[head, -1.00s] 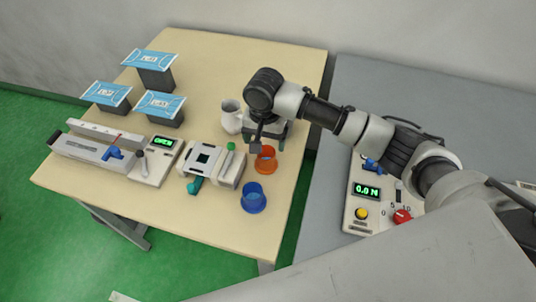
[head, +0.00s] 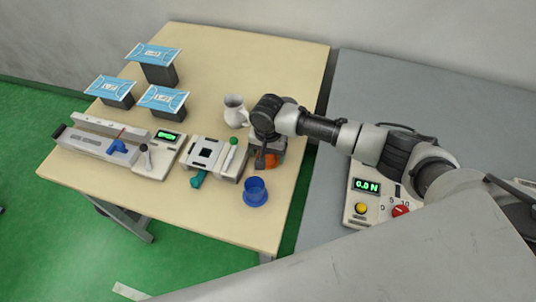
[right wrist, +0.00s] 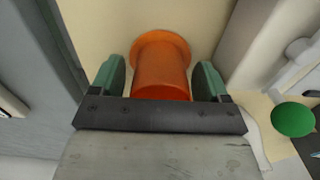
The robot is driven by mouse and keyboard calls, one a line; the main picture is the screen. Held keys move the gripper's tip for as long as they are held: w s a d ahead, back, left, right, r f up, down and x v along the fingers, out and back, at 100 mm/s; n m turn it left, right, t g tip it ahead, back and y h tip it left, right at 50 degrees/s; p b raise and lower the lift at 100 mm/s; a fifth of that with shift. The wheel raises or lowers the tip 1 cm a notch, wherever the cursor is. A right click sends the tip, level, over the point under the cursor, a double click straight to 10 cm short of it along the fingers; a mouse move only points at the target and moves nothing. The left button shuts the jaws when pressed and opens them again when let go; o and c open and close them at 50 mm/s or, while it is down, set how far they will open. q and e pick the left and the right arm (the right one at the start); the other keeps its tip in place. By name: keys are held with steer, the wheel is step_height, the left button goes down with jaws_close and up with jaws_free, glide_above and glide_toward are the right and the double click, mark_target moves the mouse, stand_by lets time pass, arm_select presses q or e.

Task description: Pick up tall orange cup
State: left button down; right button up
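The orange cup (head: 271,160) stands on the wooden table near its right edge, mostly hidden by my right gripper (head: 262,157) in the head view. In the right wrist view the orange cup (right wrist: 161,72) lies between the two green fingers of my right gripper (right wrist: 160,78). One finger is on each side of the cup, with a small gap showing at the left finger. The fingers look open around the cup rather than shut on it. My left gripper is in neither view.
A blue cup (head: 255,192) stands just in front of the orange cup. A white jug (head: 235,111) stands behind and left. A device with a green-handled lever (head: 231,158) is close on the left. A grey table (head: 365,95) adjoins on the right.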

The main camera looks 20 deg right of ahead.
steer(key=c, duration=0.8)
steer(key=shift+r, duration=0.15)
steer(key=shift+r, duration=0.2)
steer(key=r, duration=0.3)
steer(key=shift+s+d+r+b, duration=0.1)
steer(key=shift+d+r+b, duration=0.2)
steer(key=shift+r+b, duration=0.1)
steer(key=s+d+r, duration=0.2)
steer(key=d, duration=0.1)
steer(key=s+d+r, duration=0.2)
steer(key=d, duration=0.1)
steer(key=s+d+r+b, duration=0.1)
steer(key=s+d+r, duration=0.1)
steer(key=d, duration=0.1)
steer(key=shift+s+r, duration=0.3)
steer(key=shift+s, duration=0.05)
